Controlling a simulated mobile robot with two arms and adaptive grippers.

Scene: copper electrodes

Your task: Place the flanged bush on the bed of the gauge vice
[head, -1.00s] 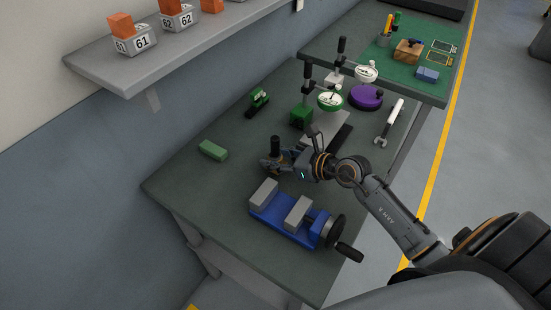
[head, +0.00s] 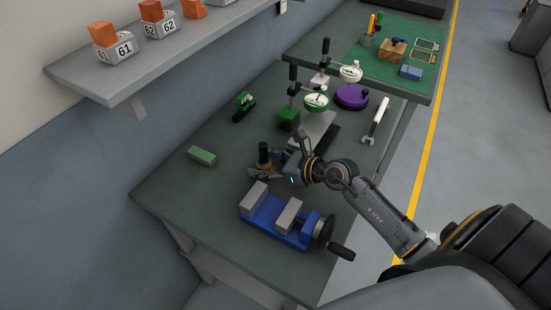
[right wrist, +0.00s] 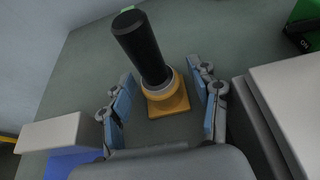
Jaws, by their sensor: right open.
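The flanged bush, as I take it, is a brass-coloured collar on a square flange (right wrist: 168,103), with a black cylinder standing up from it. It stands on the bench in the head view too (head: 264,156), just behind the vice. My right gripper (head: 267,170) is low at the bush, its fingers open. In the right wrist view, the blue-padded fingers (right wrist: 166,106) are on either side of the bush, with gaps to it. The gauge vice (head: 270,215) is blue with two grey jaws; its bed between them is empty. My left gripper is not in view.
A green block (head: 201,156) lies to the left on the bench. Behind my gripper are a grey plate (head: 312,130), dial gauge stands with a green base (head: 288,118), a purple round item (head: 351,96) and a wrench (head: 376,120). A shelf (head: 120,82) overhangs the upper left.

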